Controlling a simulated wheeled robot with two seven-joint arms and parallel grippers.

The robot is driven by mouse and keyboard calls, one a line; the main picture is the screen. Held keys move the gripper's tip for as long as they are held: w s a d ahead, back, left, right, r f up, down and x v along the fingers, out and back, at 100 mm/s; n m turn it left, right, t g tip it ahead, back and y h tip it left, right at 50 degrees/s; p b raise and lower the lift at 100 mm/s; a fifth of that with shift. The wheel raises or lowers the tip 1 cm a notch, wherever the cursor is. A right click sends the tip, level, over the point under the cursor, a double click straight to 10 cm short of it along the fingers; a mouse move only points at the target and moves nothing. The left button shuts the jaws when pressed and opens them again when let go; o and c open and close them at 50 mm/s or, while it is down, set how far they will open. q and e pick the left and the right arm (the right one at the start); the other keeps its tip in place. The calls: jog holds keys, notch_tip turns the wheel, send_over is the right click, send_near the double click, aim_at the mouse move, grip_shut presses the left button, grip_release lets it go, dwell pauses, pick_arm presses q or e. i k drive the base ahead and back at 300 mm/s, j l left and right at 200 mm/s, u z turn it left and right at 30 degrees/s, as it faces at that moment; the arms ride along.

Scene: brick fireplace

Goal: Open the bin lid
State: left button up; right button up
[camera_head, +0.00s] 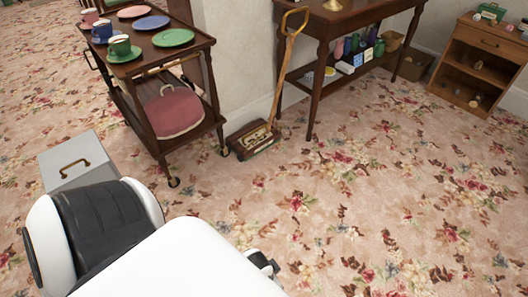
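The bin is a grey box (85,150) at the left, on the carpet beside the tea trolley. My white and black arm covers the near part of the bin. Whether arm and bin touch cannot be told. A small dark part shows at the end of my white arm link near the bottom middle, but no fingers can be made out. I see neither my left nor my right gripper.
A dark wooden trolley (143,117) with cups and plates stands behind the bin. A carpet sweeper (254,138) leans by a dark table (330,22). A low wooden cabinet (450,68) is at the far right. The floral carpet (400,200) at the right is clear.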

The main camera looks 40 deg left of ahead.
aim_at(74, 158)
jog(key=u, duration=2.9)
